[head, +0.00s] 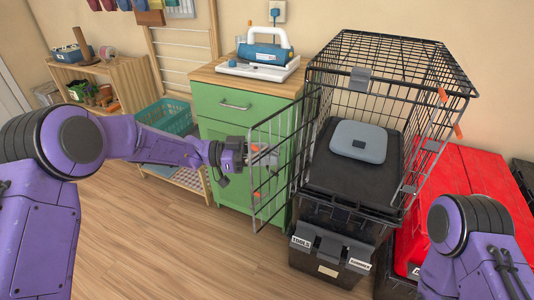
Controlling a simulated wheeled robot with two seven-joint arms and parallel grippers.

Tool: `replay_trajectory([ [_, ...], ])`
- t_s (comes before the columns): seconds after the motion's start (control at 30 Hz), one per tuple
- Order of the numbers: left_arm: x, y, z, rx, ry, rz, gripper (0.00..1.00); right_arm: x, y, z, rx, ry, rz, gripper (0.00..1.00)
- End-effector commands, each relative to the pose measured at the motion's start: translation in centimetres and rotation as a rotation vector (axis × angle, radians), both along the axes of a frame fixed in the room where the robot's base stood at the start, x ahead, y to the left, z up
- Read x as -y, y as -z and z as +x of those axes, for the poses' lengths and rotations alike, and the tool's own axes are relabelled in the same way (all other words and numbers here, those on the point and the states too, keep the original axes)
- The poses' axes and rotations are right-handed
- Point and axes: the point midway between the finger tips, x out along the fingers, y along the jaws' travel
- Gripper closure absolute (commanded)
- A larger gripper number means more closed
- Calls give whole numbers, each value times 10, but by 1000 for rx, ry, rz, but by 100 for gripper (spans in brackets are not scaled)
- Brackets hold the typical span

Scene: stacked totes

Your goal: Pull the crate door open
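A black wire crate (393,50) stands on top of stacked black tote boxes. Its wire door (272,189) is swung out to the left, standing open at an angle in front of the green cabinet. A grey-blue case (358,142) lies inside the crate on a dark surface. My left gripper (262,157) is at the door's wires, near an orange tab; whether its fingers are closed on a wire is too small to tell. My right arm comes in at the lower right; its gripper is outside the picture.
A green cabinet (225,134) with a wooden top stands behind the door, with a blue and white appliance (264,55) on it. Black totes (327,254) support the crate. A red-lidded tote (468,188) stands at the right. A teal basket (168,118) sits at the left. The front-left floor is clear.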

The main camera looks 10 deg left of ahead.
Motion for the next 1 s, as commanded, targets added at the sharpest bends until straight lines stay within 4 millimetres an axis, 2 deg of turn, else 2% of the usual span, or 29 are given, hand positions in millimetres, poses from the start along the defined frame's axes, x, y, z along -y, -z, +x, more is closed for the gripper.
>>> replay_trajectory([
  [0.13,-19,1,-1,1,-3,0,66,0,3,0,0,0,0,100],
  [0.4,-81,1,-10,1,-2,-2,66,0,10,0,0,0,0,100],
  [0.5,-95,0,-11,1,-1,-2,66,0,11,0,0,0,0,100],
  [0.63,-103,0,-12,1,0,-1,66,0,11,0,0,0,0,100],
  [1.0,-103,0,-13,2,0,-1,66,0,11,0,0,0,0,100],
])
